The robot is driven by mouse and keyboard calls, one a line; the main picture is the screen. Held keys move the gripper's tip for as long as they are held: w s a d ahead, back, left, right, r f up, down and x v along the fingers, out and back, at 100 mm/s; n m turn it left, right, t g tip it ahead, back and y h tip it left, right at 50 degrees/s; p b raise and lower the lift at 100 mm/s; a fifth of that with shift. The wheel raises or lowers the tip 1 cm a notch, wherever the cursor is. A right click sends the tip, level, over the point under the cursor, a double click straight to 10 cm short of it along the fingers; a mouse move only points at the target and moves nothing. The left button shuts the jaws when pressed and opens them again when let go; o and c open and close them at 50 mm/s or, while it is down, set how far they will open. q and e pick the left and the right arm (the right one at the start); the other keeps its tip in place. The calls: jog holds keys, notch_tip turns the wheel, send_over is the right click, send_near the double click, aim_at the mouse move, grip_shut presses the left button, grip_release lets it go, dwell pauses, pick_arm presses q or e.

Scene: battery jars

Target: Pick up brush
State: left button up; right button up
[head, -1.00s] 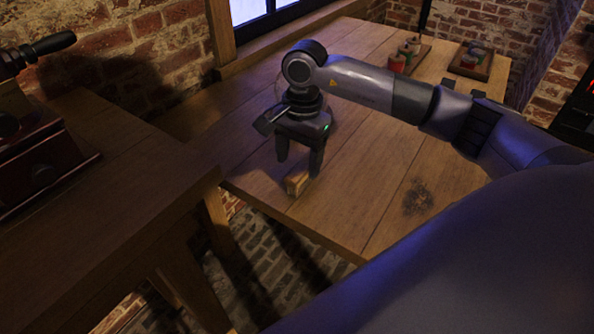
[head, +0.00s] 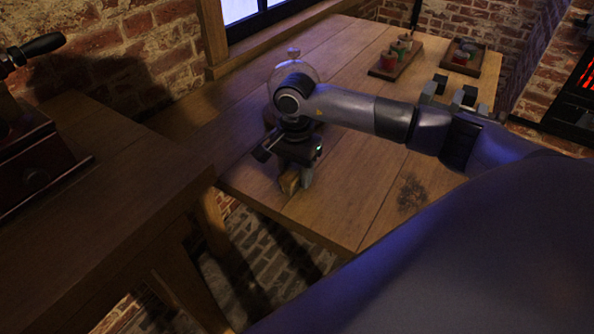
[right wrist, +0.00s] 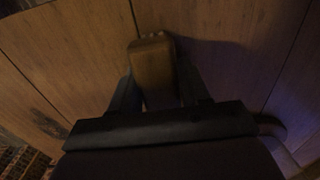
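The brush (head: 289,183) shows as a small light-brown wooden block at the near left edge of the table; the rest of it is hidden. My right gripper (head: 297,180) is lowered over it, pointing down. In the right wrist view the brush (right wrist: 153,68) lies between the two fingers of my right gripper (right wrist: 156,80), one on each side. The fingers sit very close to its sides; I cannot tell whether they press on it. My left gripper is not in view.
A clear round glass vessel (head: 318,72) stands behind my right wrist. Two wooden trays with small jars, one left (head: 383,73) and one right (head: 463,68), are at the back. A dark red box with a handle (head: 38,165) sits on the left table. The table's front middle is clear.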

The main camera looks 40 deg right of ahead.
aim_at(295, 166)
jog(key=c, duration=0.5)
jog(key=shift+c, duration=0.2)
jog(key=shift+r, duration=0.1)
notch_tip(295, 166, up, 20)
jog(key=shift+p, duration=0.35)
